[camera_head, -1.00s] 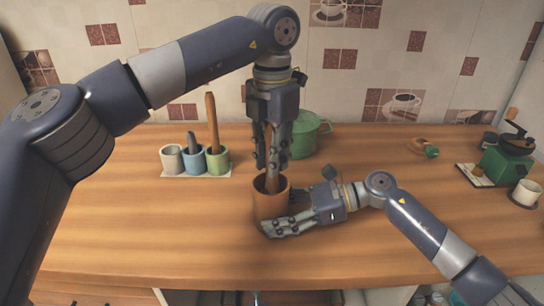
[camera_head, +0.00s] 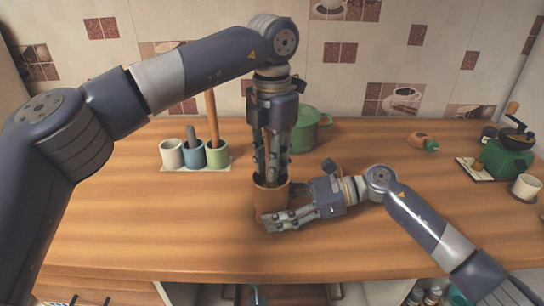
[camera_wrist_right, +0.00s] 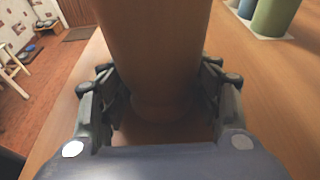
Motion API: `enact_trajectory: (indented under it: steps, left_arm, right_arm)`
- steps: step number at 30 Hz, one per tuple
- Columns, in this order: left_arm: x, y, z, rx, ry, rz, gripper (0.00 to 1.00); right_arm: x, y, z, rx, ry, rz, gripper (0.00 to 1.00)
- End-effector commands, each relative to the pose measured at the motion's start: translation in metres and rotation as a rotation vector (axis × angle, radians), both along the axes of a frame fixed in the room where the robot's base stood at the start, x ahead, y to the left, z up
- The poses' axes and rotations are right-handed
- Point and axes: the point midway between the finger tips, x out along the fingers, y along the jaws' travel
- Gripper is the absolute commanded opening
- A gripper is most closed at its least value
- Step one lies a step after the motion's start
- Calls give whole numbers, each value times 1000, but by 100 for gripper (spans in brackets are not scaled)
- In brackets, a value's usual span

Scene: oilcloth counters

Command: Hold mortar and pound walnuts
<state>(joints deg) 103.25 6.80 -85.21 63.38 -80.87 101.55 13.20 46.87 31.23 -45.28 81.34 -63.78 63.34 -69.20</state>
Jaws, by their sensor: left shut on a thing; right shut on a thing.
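The brown mortar (camera_head: 266,203) stands upright on the wooden counter. My right gripper (camera_head: 272,218) is shut around its lower body from the right. In the right wrist view the mortar (camera_wrist_right: 155,50) fills the space between the two fingers. My left gripper (camera_head: 271,174) points straight down above the mortar and is shut on a wooden pestle (camera_head: 269,147), mostly hidden by the fingers. Its fingertips are at the mortar's rim, and the pestle's lower end is hidden inside. I cannot see any walnuts; the mortar's inside is hidden.
A green pot (camera_head: 310,130) stands behind the mortar. A green coffee grinder (camera_head: 507,158) and a white cup (camera_head: 526,187) are at the right. The counter's left front is clear.

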Motion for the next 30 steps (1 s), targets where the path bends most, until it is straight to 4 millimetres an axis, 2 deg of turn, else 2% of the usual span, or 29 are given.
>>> enact_trajectory:
  steps: [8, 19, 30]
  left_arm:
    - [0, 0, 0, 0, 0, 0, 0]
    - [0, 0, 20, -1, 0, -1, 0]
    - [-2, 2, 21, -1, 0, -1, 0]
  right_arm:
    - [0, 0, -1, -2, 1, 0, 45]
    - [0, 0, -1, -1, 1, 0, 45]
    - [0, 0, -1, -1, 1, 0, 45]
